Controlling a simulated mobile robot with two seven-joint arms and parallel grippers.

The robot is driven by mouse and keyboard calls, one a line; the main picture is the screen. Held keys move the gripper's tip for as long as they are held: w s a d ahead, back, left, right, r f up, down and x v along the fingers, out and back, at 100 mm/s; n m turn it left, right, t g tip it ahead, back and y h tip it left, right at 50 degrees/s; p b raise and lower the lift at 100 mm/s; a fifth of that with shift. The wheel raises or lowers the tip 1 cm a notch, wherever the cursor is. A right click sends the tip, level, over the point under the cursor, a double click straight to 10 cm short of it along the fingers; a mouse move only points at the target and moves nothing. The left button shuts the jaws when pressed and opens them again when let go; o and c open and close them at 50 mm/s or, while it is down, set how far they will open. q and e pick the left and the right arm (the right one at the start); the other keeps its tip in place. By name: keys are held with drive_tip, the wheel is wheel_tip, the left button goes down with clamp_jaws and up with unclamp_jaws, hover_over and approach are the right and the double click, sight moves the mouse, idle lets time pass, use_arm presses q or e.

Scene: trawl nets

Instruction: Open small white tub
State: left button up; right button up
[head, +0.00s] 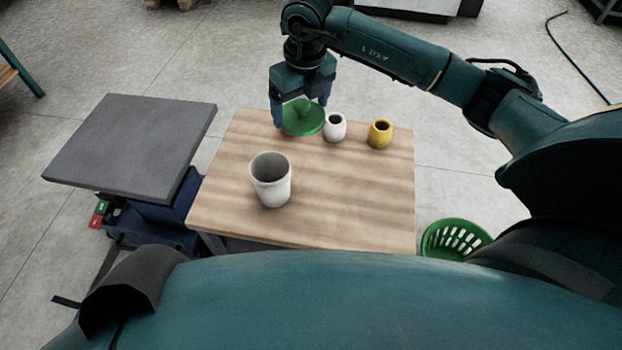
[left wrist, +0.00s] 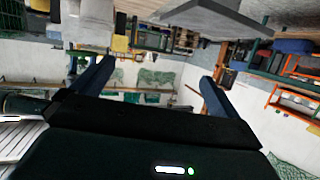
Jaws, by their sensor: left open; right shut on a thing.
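The small white tub (head: 336,130) stands upright near the back of the wooden table, with its dark mouth uncovered. My right gripper (head: 301,113) is left of it, shut on a green lid (head: 304,121) with a raised middle. I cannot tell whether the lid touches the table; a little red shows under its left edge. A larger white tub (head: 271,185), also open at the top, stands nearer the front. My left gripper (left wrist: 152,85) is open and empty in the left wrist view, away from the table; it does not show in the head view.
A small yellow pot (head: 380,134) stands right of the small white tub on the wooden table (head: 350,205). The table's front right is clear. A green basket (head: 455,238) sits on the floor at right. A grey-topped cart (head: 130,140) stands left of the table.

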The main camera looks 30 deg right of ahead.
drive_tip(key=shift+d+f+b, duration=0.3)
drive_tip(key=shift+d+b, duration=0.1)
drive_tip(key=shift+d, duration=0.5)
drive_tip(key=shift+d+f, duration=0.15)
drive_tip(key=shift+f, duration=0.2)
drive_tip(key=b, duration=0.3)
hover_over(310, 169)
drive_tip(key=f, duration=1.1)
drive_tip(key=shift+s, duration=0.3)
use_arm(q)
drive_tip(key=shift+w+d+f+m+t+h+b, duration=0.2)
drive_tip(key=shift+d+m+t+h+b, duration=0.2)
drive_tip(key=shift+t, duration=0.4)
drive_tip(key=shift+w+d+f+m+t+h+b, duration=0.1)
drive_tip(key=shift+w+d+m+t+h+b, duration=0.1)
drive_tip(key=shift+d+m+t+h+b, duration=0.45)
use_arm(e)
drive_tip(key=shift+f+p, duration=0.35)
drive_tip(key=shift+f, duration=2.65)
use_arm(q)
drive_tip(key=shift+a, duration=0.3)
use_arm(e)
drive_tip(key=shift+f, duration=0.2)
use_arm(q)
drive_tip(key=shift+t, duration=0.25)
use_arm(e)
drive_tip(key=o, duration=0.9)
drive_tip(key=shift+c, duration=0.2)
drive_tip(key=shift+r, duration=0.15)
